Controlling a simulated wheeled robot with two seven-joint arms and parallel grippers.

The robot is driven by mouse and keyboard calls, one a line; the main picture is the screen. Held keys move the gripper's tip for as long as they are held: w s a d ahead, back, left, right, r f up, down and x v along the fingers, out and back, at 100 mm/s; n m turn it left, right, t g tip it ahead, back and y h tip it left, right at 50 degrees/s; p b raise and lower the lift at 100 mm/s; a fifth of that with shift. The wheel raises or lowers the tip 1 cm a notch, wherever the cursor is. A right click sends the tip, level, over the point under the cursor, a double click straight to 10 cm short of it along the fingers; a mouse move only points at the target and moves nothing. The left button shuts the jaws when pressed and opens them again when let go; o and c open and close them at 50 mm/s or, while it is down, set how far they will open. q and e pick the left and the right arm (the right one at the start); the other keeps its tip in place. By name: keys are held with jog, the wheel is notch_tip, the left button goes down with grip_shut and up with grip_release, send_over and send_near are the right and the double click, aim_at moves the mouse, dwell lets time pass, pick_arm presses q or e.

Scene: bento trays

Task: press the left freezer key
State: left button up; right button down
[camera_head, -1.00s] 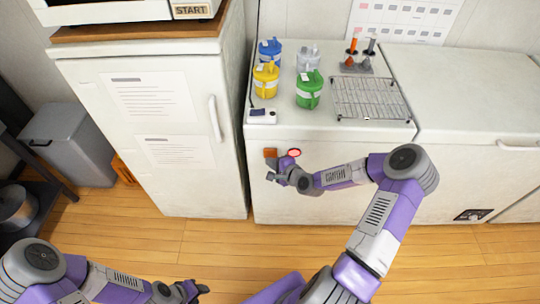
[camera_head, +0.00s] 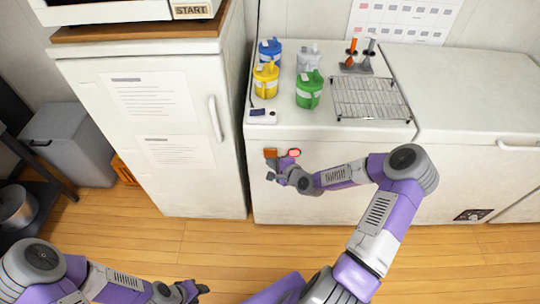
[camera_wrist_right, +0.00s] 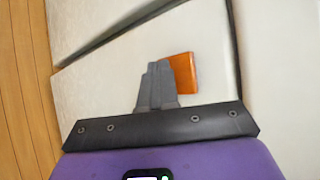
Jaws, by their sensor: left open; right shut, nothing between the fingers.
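The left freezer (camera_head: 345,195) has an orange square key (camera_head: 270,153) on the upper left of its front. A rounded pink-red piece (camera_head: 294,153) is just right of it. My right gripper (camera_head: 273,176) is shut and empty, just below the orange key in the head view. In the right wrist view its closed fingers (camera_wrist_right: 155,82) are beside the orange key (camera_wrist_right: 184,73) and partly overlap its left edge. I cannot tell whether they touch it. My left gripper (camera_head: 198,290) is open and empty, low over the floor and away from the freezer.
A white fridge (camera_head: 150,130) stands close left of the freezer. Several lidded containers, including a green one (camera_head: 309,92), and a wire rack (camera_head: 370,97) are on the freezer top. A small white device (camera_head: 262,116) sits at its front left edge. The wooden floor in front is clear.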

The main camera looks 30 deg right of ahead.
dwell(0.4)
jog(key=shift+w+d, duration=0.25)
jog(key=shift+w, duration=0.1)
jog(key=shift+w+d, duration=0.1)
jog(key=shift+w, duration=0.1)
dwell(0.5)
jog(key=shift+s+a, duration=0.35)
jog(key=shift+s, duration=0.25)
jog(key=s+a, duration=0.1)
jog(key=s+a+p, duration=0.1)
jog(key=s, duration=0.1)
jog(key=s+a, duration=0.1)
jog(key=s, duration=0.1)
jog(key=shift+p, duration=0.3)
